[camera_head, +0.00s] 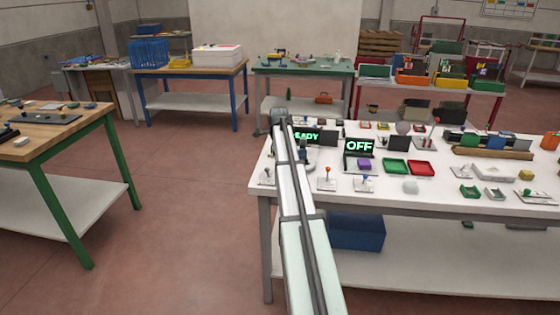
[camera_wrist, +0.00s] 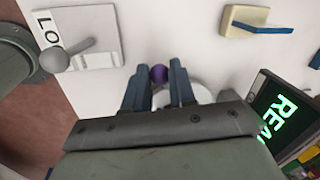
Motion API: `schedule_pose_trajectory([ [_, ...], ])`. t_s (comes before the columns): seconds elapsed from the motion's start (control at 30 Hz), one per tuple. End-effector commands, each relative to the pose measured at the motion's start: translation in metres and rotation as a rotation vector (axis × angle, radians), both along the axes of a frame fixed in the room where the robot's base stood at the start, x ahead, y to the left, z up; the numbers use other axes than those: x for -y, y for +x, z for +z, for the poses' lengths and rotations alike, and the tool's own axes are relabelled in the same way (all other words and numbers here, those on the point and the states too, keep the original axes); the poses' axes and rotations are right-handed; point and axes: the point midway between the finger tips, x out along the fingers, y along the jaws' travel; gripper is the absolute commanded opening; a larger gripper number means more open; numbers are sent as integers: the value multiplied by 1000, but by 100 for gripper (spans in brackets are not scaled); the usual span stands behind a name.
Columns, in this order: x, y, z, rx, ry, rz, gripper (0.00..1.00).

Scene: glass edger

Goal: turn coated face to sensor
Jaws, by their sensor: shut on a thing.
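In the wrist view my gripper (camera_wrist: 159,72) is shut on a small round purple piece (camera_wrist: 159,74), seen between the fingertips. A pale round disc (camera_wrist: 202,93) lies behind and beside the fingers, partly hidden by them; I cannot tell whether the purple piece is joined to it. A dark display reading READY (camera_wrist: 281,117) stands to the right; in the head view this display (camera_head: 308,135) is partly covered by my arm. I cannot pick out a coated face or a sensor for certain. The gripper's fingers do not show in the head view.
A grey lever on a plate marked LO (camera_wrist: 60,58) is left of the gripper, and a tan block with a blue strip (camera_wrist: 258,22) is above right. On the white table (camera_head: 440,198) stand an OFF display (camera_head: 359,147), a green tray (camera_head: 395,166) and a red tray (camera_head: 421,168).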

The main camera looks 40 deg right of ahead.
Motion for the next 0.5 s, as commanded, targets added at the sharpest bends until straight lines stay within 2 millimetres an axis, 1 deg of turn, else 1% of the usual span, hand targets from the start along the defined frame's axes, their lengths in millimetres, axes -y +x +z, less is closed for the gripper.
schedule_pose_trajectory([
  [0.1, 3, 7, 0, 1, -1, -57, 0],
  [0.5, 12, 22, 1, 0, -2, -245, 0],
])
